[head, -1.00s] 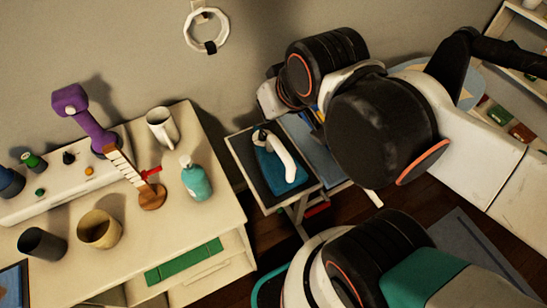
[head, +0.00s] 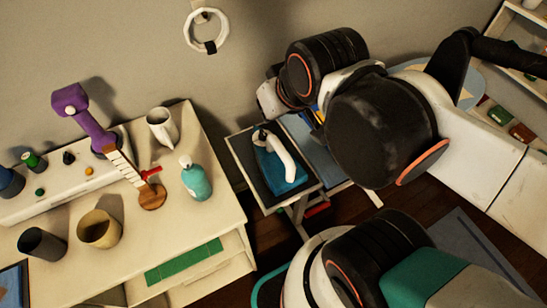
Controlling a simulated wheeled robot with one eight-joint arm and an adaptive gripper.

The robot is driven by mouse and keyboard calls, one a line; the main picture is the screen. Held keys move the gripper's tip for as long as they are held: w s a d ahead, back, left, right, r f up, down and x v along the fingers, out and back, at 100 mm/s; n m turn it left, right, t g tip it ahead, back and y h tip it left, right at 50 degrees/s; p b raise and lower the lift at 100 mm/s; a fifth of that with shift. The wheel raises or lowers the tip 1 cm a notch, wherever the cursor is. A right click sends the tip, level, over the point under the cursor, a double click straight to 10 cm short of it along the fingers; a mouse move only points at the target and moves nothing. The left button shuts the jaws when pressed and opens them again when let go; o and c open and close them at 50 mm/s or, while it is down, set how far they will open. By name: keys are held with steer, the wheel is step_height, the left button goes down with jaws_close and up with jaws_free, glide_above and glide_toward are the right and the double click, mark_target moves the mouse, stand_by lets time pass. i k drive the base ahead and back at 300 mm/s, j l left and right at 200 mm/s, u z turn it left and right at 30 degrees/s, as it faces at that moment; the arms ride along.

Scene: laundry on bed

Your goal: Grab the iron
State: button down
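The iron (head: 282,160) has a white curved handle and a blue body. It rests on a small side table with a dark top and pale rim (head: 236,152), in the middle of the head view. My arm fills the right side of the view, with its large black and white joints just right of the iron. My gripper's fingers do not show, so I cannot see where they are relative to the iron.
Shelves (head: 520,40) are at the upper right.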

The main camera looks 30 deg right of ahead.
mark_target(281, 172)
steer(key=k+j, duration=0.1)
steer(key=j, duration=0.4)
steer(key=j+z, duration=0.1)
steer(key=j, duration=0.35)
steer(key=k+j, duration=0.15)
steer(key=j, duration=0.35)
steer(key=j+z, duration=0.2)
steer(key=l+u, duration=0.15)
